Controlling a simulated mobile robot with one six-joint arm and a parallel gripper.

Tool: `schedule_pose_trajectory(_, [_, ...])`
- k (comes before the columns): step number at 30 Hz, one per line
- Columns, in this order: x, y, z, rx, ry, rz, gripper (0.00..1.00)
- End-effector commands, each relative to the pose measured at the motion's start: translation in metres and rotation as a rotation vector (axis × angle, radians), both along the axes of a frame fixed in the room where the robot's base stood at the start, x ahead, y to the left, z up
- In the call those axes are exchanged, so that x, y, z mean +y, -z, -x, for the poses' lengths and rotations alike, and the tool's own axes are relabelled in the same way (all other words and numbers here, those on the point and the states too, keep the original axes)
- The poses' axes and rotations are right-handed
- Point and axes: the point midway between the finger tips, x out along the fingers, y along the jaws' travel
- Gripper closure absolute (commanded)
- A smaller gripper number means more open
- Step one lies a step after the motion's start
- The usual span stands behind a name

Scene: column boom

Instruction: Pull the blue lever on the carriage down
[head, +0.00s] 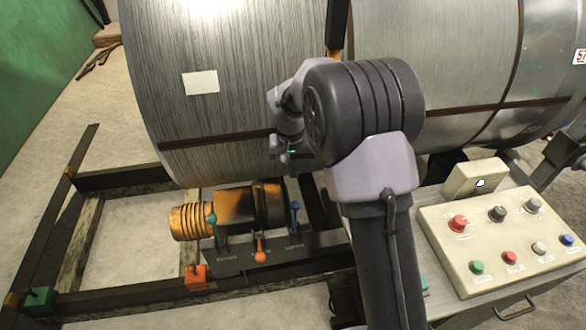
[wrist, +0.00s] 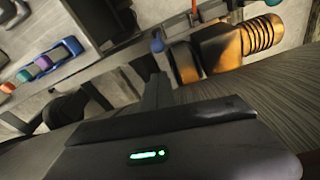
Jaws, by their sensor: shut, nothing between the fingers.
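The blue lever (head: 295,207) stands upright at the right end of a row of three levers on the dark carriage bar (head: 302,243). The lever's blue part also shows in the wrist view (wrist: 157,43), just beyond my fingertips, with a visible gap. My gripper (head: 284,157) is above and slightly left of the blue lever in the head view, in front of the big coil, and partly hidden by my arm. In the wrist view, my gripper (wrist: 157,82) has its fingers together with nothing between them.
A large metal coil (head: 230,90) rises behind. A control box (head: 500,242) with coloured buttons stands right.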

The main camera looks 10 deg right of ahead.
Motion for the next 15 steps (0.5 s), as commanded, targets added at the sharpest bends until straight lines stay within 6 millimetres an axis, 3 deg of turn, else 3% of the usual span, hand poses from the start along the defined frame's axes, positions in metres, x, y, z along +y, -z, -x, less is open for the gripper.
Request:
schedule_pose_trajectory(3, [-0.002,0.030,-0.003,0.002,0.000,0.000,1.00])
schedule_pose_trajectory(15, [-0.007,0.112,-0.014,0.002,0.000,0.000,1.00])
